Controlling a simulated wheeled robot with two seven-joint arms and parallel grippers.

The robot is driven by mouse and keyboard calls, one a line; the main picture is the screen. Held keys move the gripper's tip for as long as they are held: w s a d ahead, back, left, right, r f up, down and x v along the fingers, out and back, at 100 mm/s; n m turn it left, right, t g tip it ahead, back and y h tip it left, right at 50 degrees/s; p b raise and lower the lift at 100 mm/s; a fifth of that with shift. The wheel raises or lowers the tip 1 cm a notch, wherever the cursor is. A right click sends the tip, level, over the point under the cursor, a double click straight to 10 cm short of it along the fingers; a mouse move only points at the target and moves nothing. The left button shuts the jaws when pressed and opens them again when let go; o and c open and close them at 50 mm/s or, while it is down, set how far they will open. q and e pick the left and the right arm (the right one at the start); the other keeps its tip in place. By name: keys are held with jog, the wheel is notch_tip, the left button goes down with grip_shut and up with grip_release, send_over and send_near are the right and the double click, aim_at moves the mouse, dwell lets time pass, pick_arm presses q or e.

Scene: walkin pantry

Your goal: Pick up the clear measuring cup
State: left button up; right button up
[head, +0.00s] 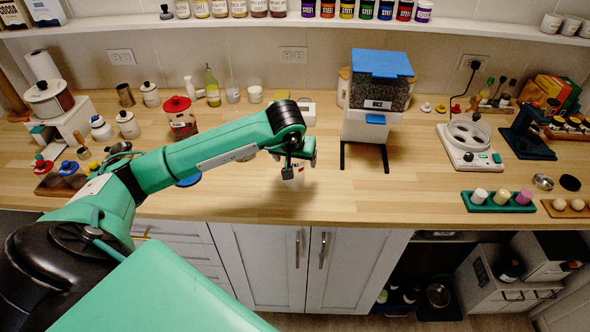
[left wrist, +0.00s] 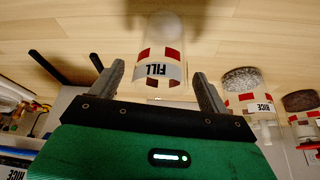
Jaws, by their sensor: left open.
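The clear measuring cup (left wrist: 160,58) has red marks and a white label reading FILL; it looks empty. In the left wrist view it sits on the wooden counter between and just beyond my fingertips. My left gripper (left wrist: 162,82) is open, with one grey finger on each side of the cup and a gap showing on both sides. In the head view my left gripper (head: 297,165) points down over the counter's middle, and the cup (head: 293,175) shows only in part beneath it. My right gripper is in neither view.
A rice dispenser (head: 374,125) with a blue lid stands just right of my gripper on dark legs. A white scale-like appliance (head: 470,143) is farther right. The front counter is mostly clear.

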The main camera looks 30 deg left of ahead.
pick_arm(q)
jog(key=c, duration=1.3)
jog(key=shift+r, duration=0.1)
